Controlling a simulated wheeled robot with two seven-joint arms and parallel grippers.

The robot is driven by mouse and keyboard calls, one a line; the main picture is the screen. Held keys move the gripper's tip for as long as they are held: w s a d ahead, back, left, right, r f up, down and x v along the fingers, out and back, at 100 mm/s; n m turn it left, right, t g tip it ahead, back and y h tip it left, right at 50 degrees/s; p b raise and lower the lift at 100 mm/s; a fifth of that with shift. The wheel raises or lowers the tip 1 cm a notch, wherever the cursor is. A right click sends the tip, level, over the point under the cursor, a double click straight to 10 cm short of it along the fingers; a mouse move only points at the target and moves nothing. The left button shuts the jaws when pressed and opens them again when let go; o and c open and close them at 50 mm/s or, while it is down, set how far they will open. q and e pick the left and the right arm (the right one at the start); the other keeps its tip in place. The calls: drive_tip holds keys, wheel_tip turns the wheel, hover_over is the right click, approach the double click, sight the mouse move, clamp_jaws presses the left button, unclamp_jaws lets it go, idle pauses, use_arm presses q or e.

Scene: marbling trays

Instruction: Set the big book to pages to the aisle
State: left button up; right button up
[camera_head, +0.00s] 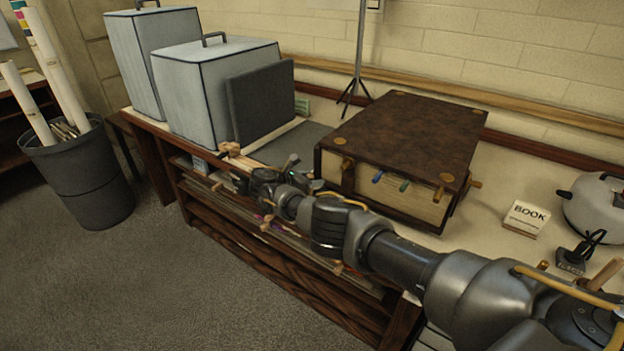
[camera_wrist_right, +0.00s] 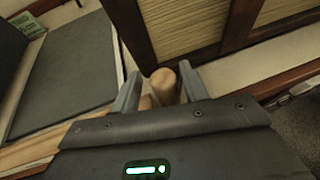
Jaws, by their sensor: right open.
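The big book (camera_head: 400,140) lies flat on the bench, brown cover up. Its page edges, with coloured tabs and wooden pegs, face the front of the bench. My right gripper (camera_head: 303,181) is low by the book's near left corner, partly hidden by its own arm. In the right wrist view the gripper (camera_wrist_right: 160,83) is open, with a round wooden peg (camera_wrist_right: 164,82) between its fingertips. I cannot tell whether they touch it. The book's ribbed page edges (camera_wrist_right: 186,28) and dark straps show just beyond. My left gripper is not in view.
A card reading BOOK (camera_head: 525,217) and a round pot (camera_head: 598,205) stand right of the book. A dark flat mat (camera_head: 290,146) lies left of it, beside grey boxes (camera_head: 212,95) and an upright dark panel (camera_head: 262,100). A thin stand (camera_head: 357,70) rises behind.

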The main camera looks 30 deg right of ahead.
drive_tip(key=shift+a+r+p, duration=0.3)
drive_tip(key=shift+a+p, duration=0.05)
drive_tip(key=shift+a, duration=0.2)
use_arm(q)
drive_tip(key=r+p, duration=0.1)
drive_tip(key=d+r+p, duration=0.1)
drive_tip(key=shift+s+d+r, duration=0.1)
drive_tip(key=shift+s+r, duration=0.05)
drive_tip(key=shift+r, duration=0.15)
use_arm(e)
drive_tip(key=v, duration=0.9)
drive_tip(key=shift+s+a, duration=0.2)
drive_tip(key=shift+a, duration=0.05)
